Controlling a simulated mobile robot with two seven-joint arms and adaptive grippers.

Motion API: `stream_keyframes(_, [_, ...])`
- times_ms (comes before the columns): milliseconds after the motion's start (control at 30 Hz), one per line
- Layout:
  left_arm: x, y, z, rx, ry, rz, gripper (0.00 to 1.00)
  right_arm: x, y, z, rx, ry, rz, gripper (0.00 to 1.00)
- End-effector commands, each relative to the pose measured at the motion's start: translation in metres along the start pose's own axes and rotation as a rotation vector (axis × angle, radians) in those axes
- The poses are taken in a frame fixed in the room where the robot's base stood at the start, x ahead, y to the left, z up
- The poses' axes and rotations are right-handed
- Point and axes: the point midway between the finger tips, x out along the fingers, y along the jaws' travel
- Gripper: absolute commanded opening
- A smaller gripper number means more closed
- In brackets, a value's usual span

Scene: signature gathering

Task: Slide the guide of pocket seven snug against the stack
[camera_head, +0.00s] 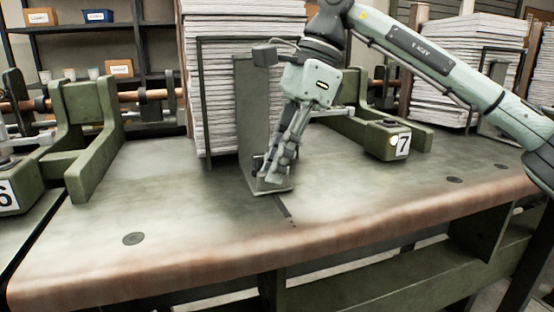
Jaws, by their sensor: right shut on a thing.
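My right gripper (270,172) comes in from the upper right and points down. It is shut on the lower part of the guide (252,115), an upright grey-green plate with a flat foot on the table. The guide stands upright in front of a tall stack of paper sheets (219,122) and hides part of it. I cannot tell whether the guide touches the stack. A dark slot runs in the table just in front of the guide's foot. The block with the 7 label (402,145) sits to the right of the gripper. My left gripper is not in view.
The worn table (140,200) is clear in front and at left. A green bracket (85,135) stands at left, with a 6-labelled block (8,193) at the edge. Another stack (455,70) stands at back right. Shelves with small boxes are behind.

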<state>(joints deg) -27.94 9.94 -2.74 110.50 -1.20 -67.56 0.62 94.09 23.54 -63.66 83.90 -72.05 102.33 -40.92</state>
Motion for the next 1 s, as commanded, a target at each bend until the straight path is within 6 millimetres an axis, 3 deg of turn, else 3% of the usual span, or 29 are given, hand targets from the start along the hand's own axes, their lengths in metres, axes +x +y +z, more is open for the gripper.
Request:
stream_keyframes(200, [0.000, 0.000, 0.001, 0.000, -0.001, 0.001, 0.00, -0.004, -0.006, 0.000, 0.007, -0.005, -0.024, 0.00])
stream_keyframes(233, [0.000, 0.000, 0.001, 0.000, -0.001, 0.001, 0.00, -0.004, -0.006, 0.000, 0.007, -0.005, -0.025, 0.13])
stream_keyframes(300, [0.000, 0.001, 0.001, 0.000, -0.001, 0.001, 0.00, -0.004, -0.006, 0.000, 0.007, -0.005, -0.024, 0.21])
stream_keyframes(767, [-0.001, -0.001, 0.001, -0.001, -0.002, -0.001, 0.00, -0.003, -0.004, 0.000, 0.005, -0.002, -0.015, 0.21])
stream_keyframes(1000, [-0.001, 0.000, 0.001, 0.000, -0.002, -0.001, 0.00, -0.034, -0.004, 0.000, 0.005, -0.003, -0.018, 0.21])
